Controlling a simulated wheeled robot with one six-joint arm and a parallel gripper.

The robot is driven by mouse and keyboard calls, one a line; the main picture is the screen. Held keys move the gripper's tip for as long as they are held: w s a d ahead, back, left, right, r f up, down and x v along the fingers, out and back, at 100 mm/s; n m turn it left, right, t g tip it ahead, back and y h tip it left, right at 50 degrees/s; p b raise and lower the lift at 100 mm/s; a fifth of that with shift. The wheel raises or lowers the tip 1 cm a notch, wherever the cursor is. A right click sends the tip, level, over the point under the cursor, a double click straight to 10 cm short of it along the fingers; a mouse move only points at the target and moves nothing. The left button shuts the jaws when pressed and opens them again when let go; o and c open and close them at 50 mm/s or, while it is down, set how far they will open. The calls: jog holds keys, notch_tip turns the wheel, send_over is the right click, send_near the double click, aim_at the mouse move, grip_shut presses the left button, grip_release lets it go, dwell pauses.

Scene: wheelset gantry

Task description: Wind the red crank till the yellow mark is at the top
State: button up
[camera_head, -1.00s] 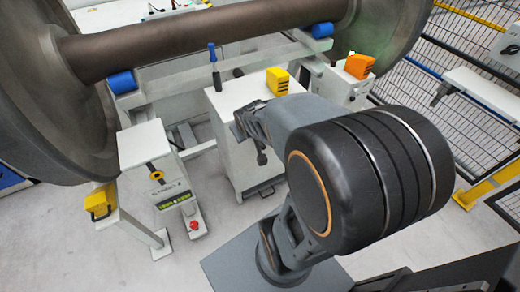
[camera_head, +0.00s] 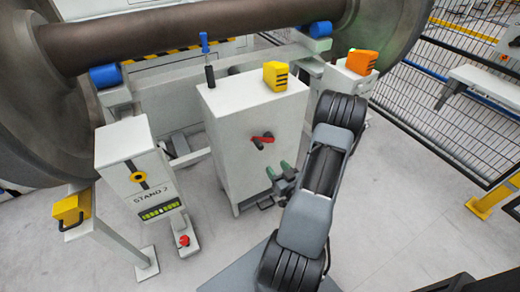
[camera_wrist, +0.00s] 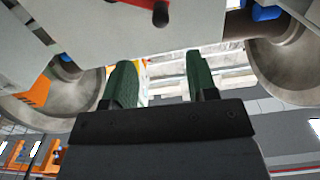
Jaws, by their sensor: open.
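The red crank (camera_head: 262,138) is on the front of a white cabinet (camera_head: 225,137); its arm lies roughly level, with a dark hub or knob. In the wrist view the red crank (camera_wrist: 160,10) is cut by the top edge. My gripper (camera_head: 280,172) is open and empty, below and slightly right of the crank, apart from it. Its green fingers (camera_wrist: 161,80) are spread in the wrist view with nothing between them. I cannot make out a yellow mark on the crank.
A yellow block (camera_head: 275,76) and a blue-handled tool (camera_head: 206,58) are on the cabinet top. The STAND 2 post (camera_head: 130,150), with a yellow ring, stands left. An orange block (camera_head: 361,62) is at right. The large wheelset (camera_head: 150,35) spans behind. Floor left of the cabinet is partly clear.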

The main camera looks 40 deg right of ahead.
aim_at(262, 149)
jog(key=w, duration=0.4)
jog(key=w+d, duration=0.1)
jog(key=w, duration=0.8)
jog(key=shift+d, duration=0.35)
grip_shut()
